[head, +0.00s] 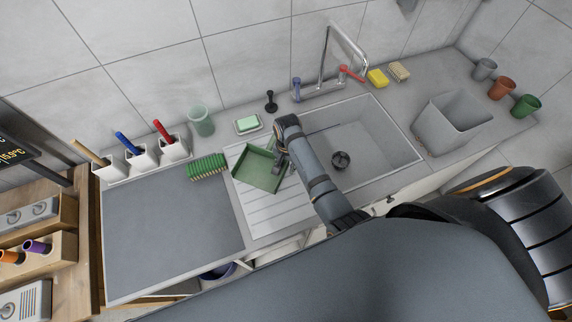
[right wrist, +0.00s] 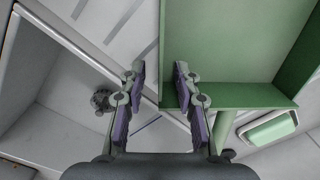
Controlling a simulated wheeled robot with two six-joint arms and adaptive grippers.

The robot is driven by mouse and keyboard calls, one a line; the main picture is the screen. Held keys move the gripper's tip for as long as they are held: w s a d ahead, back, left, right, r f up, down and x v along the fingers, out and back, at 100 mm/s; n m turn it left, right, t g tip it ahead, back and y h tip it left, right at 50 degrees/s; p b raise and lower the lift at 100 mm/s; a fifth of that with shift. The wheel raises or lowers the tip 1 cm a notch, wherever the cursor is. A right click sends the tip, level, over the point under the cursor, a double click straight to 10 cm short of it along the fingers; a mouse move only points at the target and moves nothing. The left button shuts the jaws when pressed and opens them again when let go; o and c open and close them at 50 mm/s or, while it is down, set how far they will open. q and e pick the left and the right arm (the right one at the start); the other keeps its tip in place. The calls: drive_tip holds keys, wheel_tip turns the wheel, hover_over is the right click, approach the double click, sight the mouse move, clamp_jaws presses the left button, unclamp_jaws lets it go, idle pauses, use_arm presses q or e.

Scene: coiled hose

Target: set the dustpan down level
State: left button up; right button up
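The green dustpan (head: 258,167) is at the ribbed drainboard (head: 262,212), left of the sink. It looks tilted in the head view; I cannot tell whether its whole underside touches the board. My right gripper (head: 281,161) is at the dustpan's right side. In the right wrist view the fingers of my right gripper (right wrist: 159,78) are apart, with one side edge of the dustpan (right wrist: 225,45) between them. The right finger overlaps the pan, the left finger is outside it, and no firm grip shows. My left gripper is not in view.
The sink basin (head: 375,140) is right of the drainboard. A soap dish (head: 248,124) stands behind the dustpan and a green brush (head: 207,167) lies to its left. A grey tub (head: 450,122) stands far right. The grey counter (head: 170,230) at left is clear.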

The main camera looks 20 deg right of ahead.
wheel_tip(320, 180, up, 12)
idle(0.4)
drive_tip(key=shift+s+d, duration=0.1)
